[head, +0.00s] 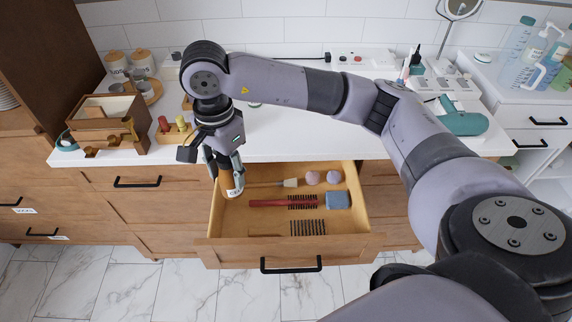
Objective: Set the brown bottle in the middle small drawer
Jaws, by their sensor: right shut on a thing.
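The middle small drawer (350,209) is pulled out from the counter, and I look down into it. My right gripper (226,162) points down over its left side, shut on the brown bottle (226,180). The bottle looks slightly tilted, with a pale label low on it. It is at the drawer's left rear part; I cannot tell whether it touches the drawer bottom. The gripper fingers hide its upper part. My left gripper is not in view.
The drawer holds a red brush (269,203), a blue block (338,200), round puffs (312,178), a pale-tipped brush (290,182) and a black comb (308,227). Its left front floor is mostly free. A wooden box (105,120) and teal hairdryer (462,123) are on the counter.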

